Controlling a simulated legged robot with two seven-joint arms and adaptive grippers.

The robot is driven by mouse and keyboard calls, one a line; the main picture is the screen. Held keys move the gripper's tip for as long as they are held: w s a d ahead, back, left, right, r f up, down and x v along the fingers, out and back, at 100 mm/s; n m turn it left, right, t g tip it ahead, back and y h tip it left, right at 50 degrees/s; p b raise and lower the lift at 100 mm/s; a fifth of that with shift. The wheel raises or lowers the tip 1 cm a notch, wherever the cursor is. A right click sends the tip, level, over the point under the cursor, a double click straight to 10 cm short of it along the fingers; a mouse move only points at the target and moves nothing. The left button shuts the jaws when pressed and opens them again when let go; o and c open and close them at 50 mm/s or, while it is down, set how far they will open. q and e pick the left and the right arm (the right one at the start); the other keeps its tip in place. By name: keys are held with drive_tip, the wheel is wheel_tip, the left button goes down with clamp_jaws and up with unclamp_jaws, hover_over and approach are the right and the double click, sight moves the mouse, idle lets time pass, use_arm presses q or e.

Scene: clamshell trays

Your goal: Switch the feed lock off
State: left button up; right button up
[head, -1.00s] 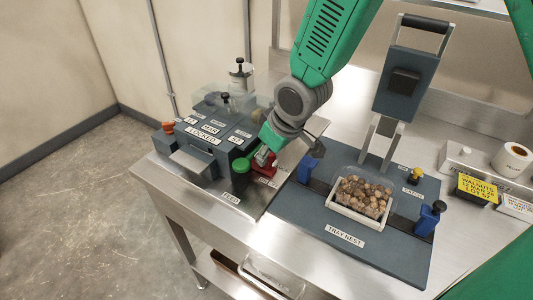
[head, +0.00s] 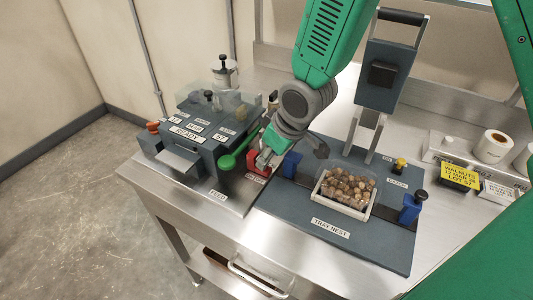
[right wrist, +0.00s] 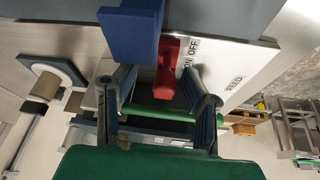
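The red feed lock switch (head: 257,162) sits on the steel plate beside the dark machine. In the right wrist view the red switch (right wrist: 167,66) lies beside an "ON OFF" label (right wrist: 190,54); which word it points to I cannot tell. My right gripper (head: 266,160) is just above the switch. In the right wrist view my right gripper (right wrist: 160,85) has its fingers spread either side of the switch, with visible gaps. The machine's display (head: 186,133) reads READY. My left gripper is out of view.
A blue clamp block (head: 292,163) stands close right of the gripper. A yellow label sign (head: 460,175) and paper roll (head: 493,147) are at right.

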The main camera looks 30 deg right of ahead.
drive_tip(key=shift+w+r, duration=0.1)
drive_tip(key=shift+r, duration=0.05)
drive_tip(key=v, duration=1.1)
drive_tip(key=shift+s+d+r, duration=0.2)
drive_tip(key=shift+s+d, duration=0.05)
drive_tip(key=shift+s, duration=0.05)
drive_tip(key=shift+a, duration=0.3)
